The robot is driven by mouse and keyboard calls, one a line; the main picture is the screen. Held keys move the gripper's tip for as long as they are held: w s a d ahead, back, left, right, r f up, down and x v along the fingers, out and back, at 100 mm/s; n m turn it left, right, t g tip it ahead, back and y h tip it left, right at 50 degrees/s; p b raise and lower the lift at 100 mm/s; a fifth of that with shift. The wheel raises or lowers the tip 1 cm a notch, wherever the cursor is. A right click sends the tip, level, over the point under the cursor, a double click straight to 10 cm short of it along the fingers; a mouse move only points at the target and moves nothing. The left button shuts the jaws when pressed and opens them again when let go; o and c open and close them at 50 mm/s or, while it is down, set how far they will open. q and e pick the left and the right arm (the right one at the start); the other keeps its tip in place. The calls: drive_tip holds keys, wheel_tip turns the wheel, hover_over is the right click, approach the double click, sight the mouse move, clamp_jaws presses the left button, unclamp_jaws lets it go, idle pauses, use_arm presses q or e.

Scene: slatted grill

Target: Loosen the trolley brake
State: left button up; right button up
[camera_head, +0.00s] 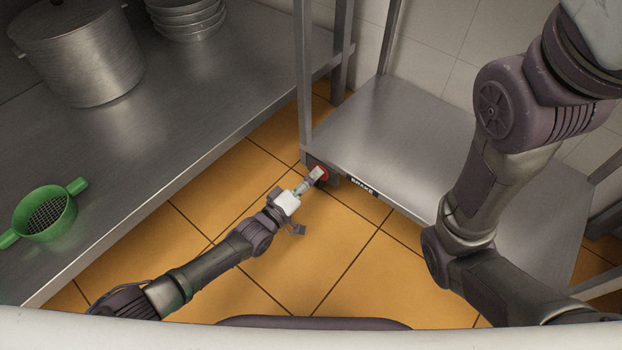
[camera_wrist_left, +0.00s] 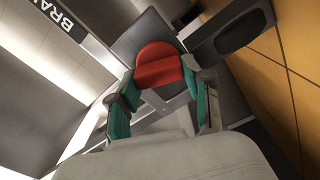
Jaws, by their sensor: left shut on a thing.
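The trolley (camera_head: 395,135) is a metal shelf on posts, with a black "BRAKE" label (camera_head: 362,186) on its front edge. In the left wrist view the red part (camera_wrist_left: 158,62) sits on a dark plate straight ahead. My left gripper (camera_head: 310,183) reaches the brake and is shut on it. Its green-padded fingers (camera_wrist_left: 163,100) stand on both sides of the brake in the wrist view. The exact contact is partly hidden. My right arm crosses the right side; its gripper is out of view.
A steel counter (camera_head: 180,125) runs along the left, with a large pot (camera_head: 80,55), stacked bowls (camera_head: 187,15) and a green strainer (camera_head: 45,214). Its edge lies left of my left arm. Orange tiled floor (camera_head: 330,260) is open between counter and trolley.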

use_arm(q)
drive_tip(key=shift+a+f+n+b, duration=0.15)
drive_tip(key=shift+n+b, duration=0.2)
drive_tip(key=shift+n, duration=1.25)
drive_tip(key=o, duration=1.2)
drive_tip(key=shift+c, duration=0.2)
drive_tip(key=shift+s, duration=0.1)
drive_tip(key=v, duration=1.1)
drive_tip(key=shift+s+a, duration=0.3)
